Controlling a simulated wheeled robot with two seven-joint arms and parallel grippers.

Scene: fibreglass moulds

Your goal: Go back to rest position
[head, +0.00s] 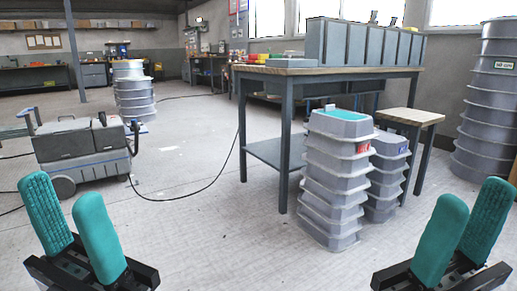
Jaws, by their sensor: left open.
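My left gripper (72,226) is at the lower left of the head view. Its two teal fingers stand apart with nothing between them. My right gripper (463,233) is at the lower right, its two teal fingers also apart, with a narrower gap in the picture and nothing seen between them. Both grippers point up and away over the floor and appear to touch nothing. The arms behind them are mostly out of view.
A stack of grey moulds (338,178) stands ahead, before a workbench (290,72) and a stool (409,116). A wheeled grey machine (83,146) with a black cable is at left. Tall mould stacks stand at right (489,105) and far left (133,93). Middle floor is clear.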

